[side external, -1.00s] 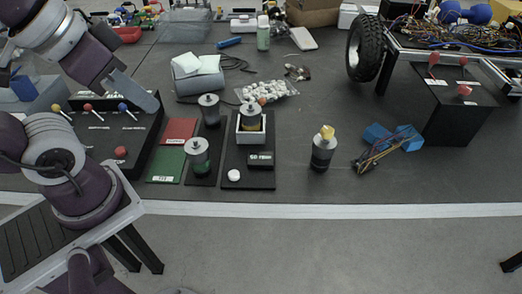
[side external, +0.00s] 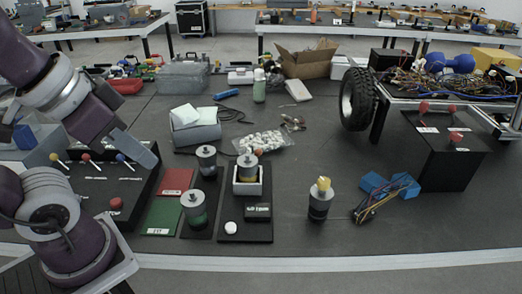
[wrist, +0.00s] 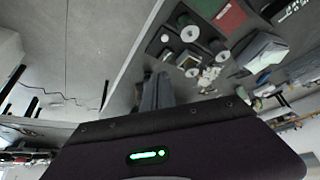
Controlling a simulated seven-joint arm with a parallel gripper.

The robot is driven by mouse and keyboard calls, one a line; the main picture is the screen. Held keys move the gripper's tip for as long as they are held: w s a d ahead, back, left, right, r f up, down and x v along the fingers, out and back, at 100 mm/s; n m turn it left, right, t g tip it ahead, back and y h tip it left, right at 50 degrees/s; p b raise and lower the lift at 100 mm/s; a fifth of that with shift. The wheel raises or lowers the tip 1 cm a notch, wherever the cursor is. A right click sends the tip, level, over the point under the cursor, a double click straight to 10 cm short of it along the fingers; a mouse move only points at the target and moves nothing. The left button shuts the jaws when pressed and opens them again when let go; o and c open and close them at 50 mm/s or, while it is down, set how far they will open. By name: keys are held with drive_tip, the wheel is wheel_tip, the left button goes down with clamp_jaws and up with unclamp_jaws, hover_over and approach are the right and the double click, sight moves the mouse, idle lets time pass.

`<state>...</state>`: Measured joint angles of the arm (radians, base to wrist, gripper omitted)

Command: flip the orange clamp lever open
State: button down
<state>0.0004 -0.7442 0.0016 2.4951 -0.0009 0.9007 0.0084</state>
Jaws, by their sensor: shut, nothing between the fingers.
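A small orange knob (side external: 258,152) shows behind the grey-topped cylinder (side external: 247,162) that stands in a white square holder (side external: 249,185). It looks like the orange clamp lever's end; the rest of the lever is hidden, and I cannot tell its position. My gripper (side external: 147,157) is shut and empty. In the side view it is well left of the holder, in front of the lever panel, apart from both. In the wrist view its closed fingers (wrist: 158,92) point toward the table, with the cylinders beyond.
A black panel (side external: 105,187) with yellow, red and blue knobbed levers lies near my gripper. Red (side external: 175,181) and green (side external: 162,216) mats and two cylinders (side external: 206,157) (side external: 194,208) lie between.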

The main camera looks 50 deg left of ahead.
drive_tip(key=w+a+m+g, duration=0.15)
drive_tip(key=w+m, duration=0.35)
drive_tip(key=w, duration=0.7)
drive_tip(key=w+a+m+g, duration=0.15)
drive_tip(key=w+m, duration=0.25)
drive_tip(key=w, duration=0.9)
drive_tip(key=w+a+f+m+y, duration=0.1)
drive_tip(key=w+a+f+m, duration=0.1)
drive_tip(key=w+f+m, duration=0.2)
drive_tip(key=w+a+f+m+g+y, duration=0.1)
drive_tip(key=w+f+m, duration=0.4)
drive_tip(key=w+f, duration=0.5)
wheel_tip(320, 180, down, 4)
drive_tip(key=shift+a+f+m+g, duration=0.15)
drive_tip(key=shift+a+m+g, duration=0.15)
drive_tip(key=shift+a, duration=0.6)
